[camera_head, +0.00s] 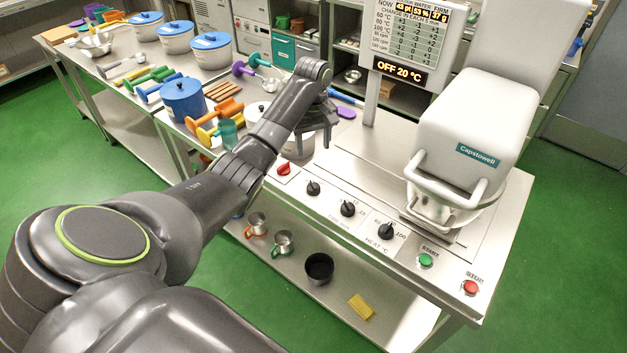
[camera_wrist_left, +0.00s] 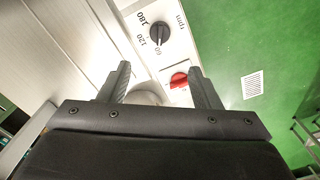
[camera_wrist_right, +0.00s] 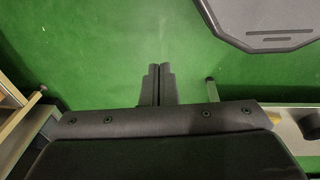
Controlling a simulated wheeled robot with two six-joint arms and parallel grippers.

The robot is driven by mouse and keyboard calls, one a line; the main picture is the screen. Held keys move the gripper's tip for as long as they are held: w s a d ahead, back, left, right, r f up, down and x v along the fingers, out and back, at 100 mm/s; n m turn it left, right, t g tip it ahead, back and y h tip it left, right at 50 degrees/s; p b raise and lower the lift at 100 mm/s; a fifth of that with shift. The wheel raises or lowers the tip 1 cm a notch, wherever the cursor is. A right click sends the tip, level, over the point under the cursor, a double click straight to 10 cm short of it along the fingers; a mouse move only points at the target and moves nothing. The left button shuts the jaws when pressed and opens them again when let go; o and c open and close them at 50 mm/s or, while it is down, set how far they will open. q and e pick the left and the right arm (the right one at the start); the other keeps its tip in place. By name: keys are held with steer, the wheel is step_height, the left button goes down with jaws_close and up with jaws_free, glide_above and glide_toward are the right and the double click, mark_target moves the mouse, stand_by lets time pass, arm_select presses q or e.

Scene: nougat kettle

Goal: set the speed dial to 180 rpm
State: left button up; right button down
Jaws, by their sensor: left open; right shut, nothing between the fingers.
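The speed dial (camera_wrist_left: 159,33) is a black knob on the panel, marked 60, 120, 180 and rpm in the left wrist view. Its pointer appears to face the 60 side, but the exact setting is hard to read. In the head view the dial (camera_head: 313,187) is the black knob nearest the red switch (camera_head: 283,169). My left gripper (camera_wrist_left: 159,70) is open and empty, its fingers short of the dial and apart from it. In the head view it hangs over the machine's left end. My right gripper (camera_wrist_right: 160,70) is shut and empty above the green floor.
Two more black dials (camera_head: 348,209) (camera_head: 387,231) follow to the right, then a green start button (camera_head: 425,260) and a red stop button (camera_head: 470,287). The white mixer head (camera_head: 470,120) stands behind them. The display (camera_head: 400,70) reads OFF 20 °C. Pots and coloured tools crowd the left table.

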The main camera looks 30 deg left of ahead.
mark_target(313, 183)
arm_select(q)
step_height(313, 183, down, 13)
steer(key=shift+r+p, duration=0.15)
steer(key=shift+p, duration=0.6)
steer(key=shift+f, duration=0.8)
arm_select(e)
steer(key=shift+a+r, duration=0.5)
steer(key=shift+r, duration=0.3)
steer(key=shift+d, duration=0.15)
arm_select(q)
steer(key=shift+c, duration=0.7)
steer(key=c, duration=0.8)
steer(key=shift+c, duration=0.2)
arm_select(e)
steer(key=shift+d, duration=0.1)
